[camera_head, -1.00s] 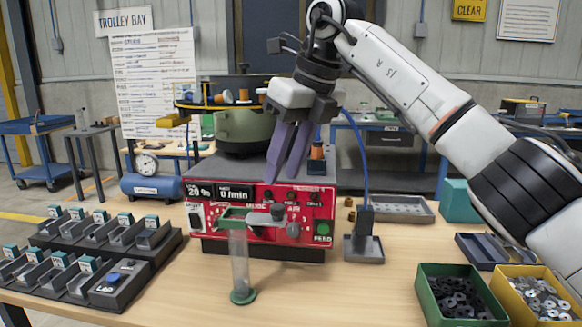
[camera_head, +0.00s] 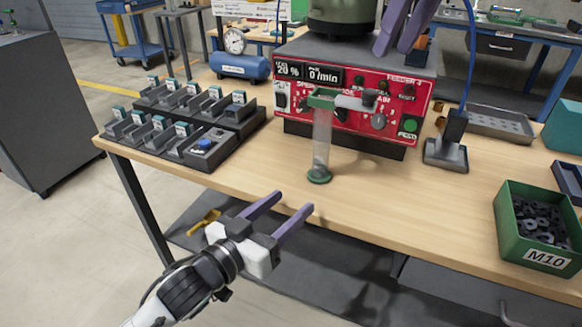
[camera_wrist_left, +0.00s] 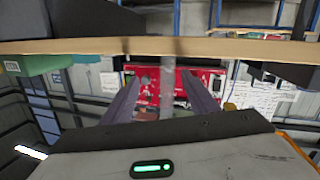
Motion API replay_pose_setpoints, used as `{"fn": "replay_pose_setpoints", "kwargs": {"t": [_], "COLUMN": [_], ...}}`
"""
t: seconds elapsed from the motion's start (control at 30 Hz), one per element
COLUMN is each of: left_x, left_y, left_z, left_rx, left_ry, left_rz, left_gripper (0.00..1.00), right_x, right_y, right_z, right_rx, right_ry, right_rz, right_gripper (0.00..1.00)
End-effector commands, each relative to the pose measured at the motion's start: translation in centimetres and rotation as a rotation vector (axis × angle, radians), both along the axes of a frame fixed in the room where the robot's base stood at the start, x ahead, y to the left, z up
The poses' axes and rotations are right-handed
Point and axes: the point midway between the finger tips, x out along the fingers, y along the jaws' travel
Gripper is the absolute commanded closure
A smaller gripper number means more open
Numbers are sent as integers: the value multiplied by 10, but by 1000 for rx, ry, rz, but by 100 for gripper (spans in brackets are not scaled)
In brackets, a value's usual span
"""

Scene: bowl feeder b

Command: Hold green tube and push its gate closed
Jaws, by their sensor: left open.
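The clear tube (camera_head: 321,145) stands upright near the table's front edge, with a green collar (camera_head: 321,98) on top and a green foot (camera_head: 319,175). A grey bar (camera_head: 352,103) with a dark knob sticks out right from the collar; it looks like the gate, pulled out. My left gripper (camera_head: 294,203) is open and empty, in front of the table edge and below-left of the tube, apart from it. In the left wrist view the tube (camera_wrist_left: 167,92) shows between the fingers, farther off. My right gripper (camera_head: 393,50) is open at the top, above the red panel; its wrist is cut off.
The red feeder panel (camera_head: 345,90) stands close behind the tube. Rows of small dark holders (camera_head: 190,115) sit at the left. A grey block with a blue cable (camera_head: 446,150) and a green M10 bin (camera_head: 540,225) are at the right. The table between tube and bin is clear.

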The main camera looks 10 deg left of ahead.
Motion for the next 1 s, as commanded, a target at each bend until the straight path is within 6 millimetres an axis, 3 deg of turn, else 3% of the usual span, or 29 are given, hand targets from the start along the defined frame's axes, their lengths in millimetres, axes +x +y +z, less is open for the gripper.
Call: {"fn": "replay_pose_setpoints", "kwargs": {"t": [0.1, 0.3, 0.53, 1.0], "left_x": [26, 49, 67, 130], "left_y": [-4, -5, -13, -54], "left_z": [29, 52, 57, 56], "left_rx": [29, 74, 84, 85], "left_ry": [-75, -141, -154, -153], "left_rz": [-23, -35, -36, -35], "left_gripper": [46, 46, 46, 46], "right_x": [0, 0, 0, 0], "right_y": [0, 0, 0, 0], "right_z": [0, 0, 0, 0], "right_rx": [0, 0, 0, 0], "right_ry": [0, 0, 0, 0], "right_rz": [0, 0, 0, 0], "right_gripper": [69, 69, 69, 69]}}
